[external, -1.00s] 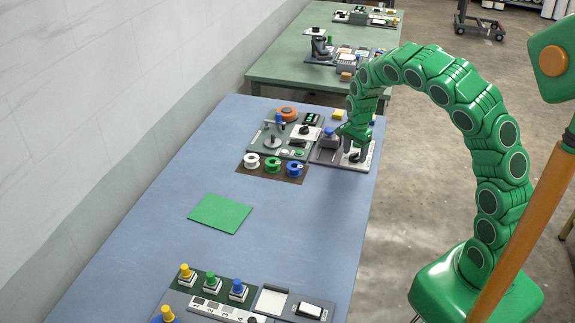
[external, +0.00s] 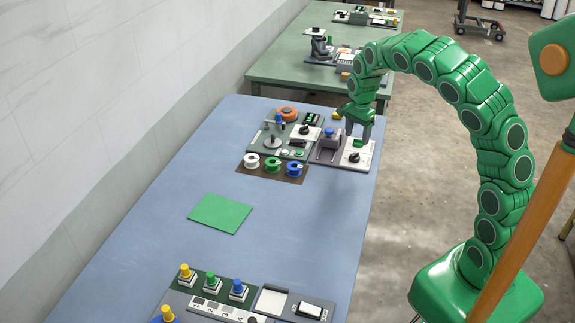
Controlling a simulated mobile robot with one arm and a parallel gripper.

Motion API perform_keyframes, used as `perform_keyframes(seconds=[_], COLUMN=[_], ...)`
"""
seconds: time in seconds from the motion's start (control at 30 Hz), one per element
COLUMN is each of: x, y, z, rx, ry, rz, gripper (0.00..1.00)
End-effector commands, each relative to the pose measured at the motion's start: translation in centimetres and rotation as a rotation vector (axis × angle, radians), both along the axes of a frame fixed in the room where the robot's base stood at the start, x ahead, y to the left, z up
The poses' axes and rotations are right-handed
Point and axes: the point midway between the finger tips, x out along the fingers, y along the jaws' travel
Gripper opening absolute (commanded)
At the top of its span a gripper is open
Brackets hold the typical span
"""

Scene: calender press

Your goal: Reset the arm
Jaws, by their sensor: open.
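My gripper (external: 359,131) is at the end of my green segmented arm (external: 478,110), above the far right part of the blue table. Its fingers point down and are open, with nothing seen between them. It hangs over a white panel with a black knob (external: 354,156) and appears apart from it. A blue-topped block (external: 329,134) stands just left of the gripper.
The blue table (external: 290,225) holds a control panel (external: 270,142), white, green and blue spools (external: 272,165), a green sheet (external: 220,213) and a near panel with coloured buttons (external: 211,282). A green table (external: 290,70) stands behind. The table's middle is mostly clear.

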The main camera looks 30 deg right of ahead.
Motion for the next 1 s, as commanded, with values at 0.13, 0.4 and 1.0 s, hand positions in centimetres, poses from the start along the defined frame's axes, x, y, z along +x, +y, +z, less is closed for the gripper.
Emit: perform_keyframes(seconds=[0.13, 0.4, 1.0], x=[0.0, -0.4, -12.1], y=[0.0, -0.3, -5.3], z=[0.0, 0.4, 8.3], rx=[0.0, -0.001, 0.007], ry=[0.0, 0.0, 0.022], rz=[0.0, 0.007, 0.273], gripper=[0.68, 0.68, 0.68])
